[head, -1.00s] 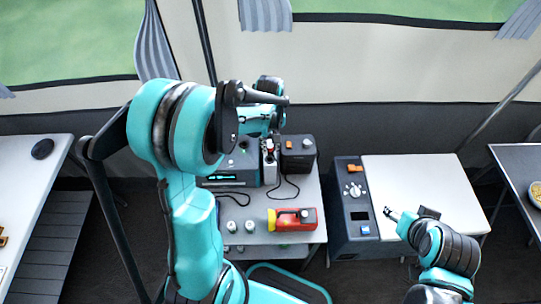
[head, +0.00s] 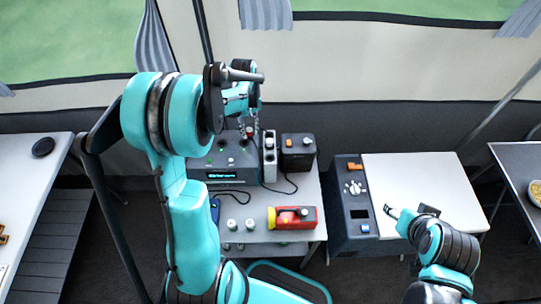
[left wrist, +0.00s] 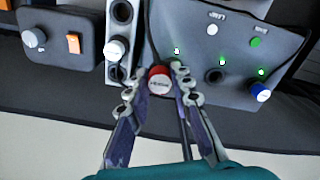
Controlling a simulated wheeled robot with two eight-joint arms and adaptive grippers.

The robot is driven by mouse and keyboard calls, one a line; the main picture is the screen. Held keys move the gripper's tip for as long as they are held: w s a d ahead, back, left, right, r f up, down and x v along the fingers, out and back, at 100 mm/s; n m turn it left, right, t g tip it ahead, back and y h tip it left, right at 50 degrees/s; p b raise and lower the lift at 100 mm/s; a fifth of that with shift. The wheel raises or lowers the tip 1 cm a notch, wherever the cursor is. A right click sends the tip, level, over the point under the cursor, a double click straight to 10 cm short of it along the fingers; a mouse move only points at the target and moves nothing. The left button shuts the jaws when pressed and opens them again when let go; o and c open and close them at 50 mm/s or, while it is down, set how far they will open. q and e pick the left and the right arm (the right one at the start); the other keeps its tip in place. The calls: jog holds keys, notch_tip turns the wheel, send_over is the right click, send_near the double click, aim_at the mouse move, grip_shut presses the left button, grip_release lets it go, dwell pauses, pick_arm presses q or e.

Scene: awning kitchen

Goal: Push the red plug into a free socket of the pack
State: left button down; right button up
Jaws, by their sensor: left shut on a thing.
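The red plug (left wrist: 158,82) is between the fingertips of my left gripper (left wrist: 158,90), which is shut on it. The head view shows this gripper (head: 249,128) over the back right of the grey device, to the left of the pack. The pack (head: 269,160) is a narrow pale strip with dark sockets. In the left wrist view the pack (left wrist: 107,20) carries a white plug (left wrist: 115,48) with a dark open socket on either side of it. The red plug is beside the pack, apart from its sockets. My right gripper (head: 390,211) is low at the right; its fingers are too small to judge.
The grey device (head: 222,165) with green lights stands left of the pack. A dark box (head: 297,152) with an orange switch stands close on its right. Cables, two small white-topped cylinders and a red-yellow item (head: 292,218) are in front. A blue knob (left wrist: 260,92) is on the device.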

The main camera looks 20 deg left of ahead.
pick_arm(q)
jog(key=shift+w+a+f+b, duration=0.15)
jog(key=shift+a+f+b, duration=0.55)
jog(key=shift+a+f, duration=0.1)
jog(key=shift+w+a+f+b, duration=0.15)
jog(key=shift+a+f+b, duration=0.5)
jog(key=shift+a+f, duration=0.15)
jog(key=shift+f+b, duration=1.5)
jog(key=shift+f, duration=0.15)
dwell(1.2)
jog(key=c, duration=1.3)
grip_release()
jog(key=shift+o, duration=0.5)
jog(key=shift+o, duration=0.9)
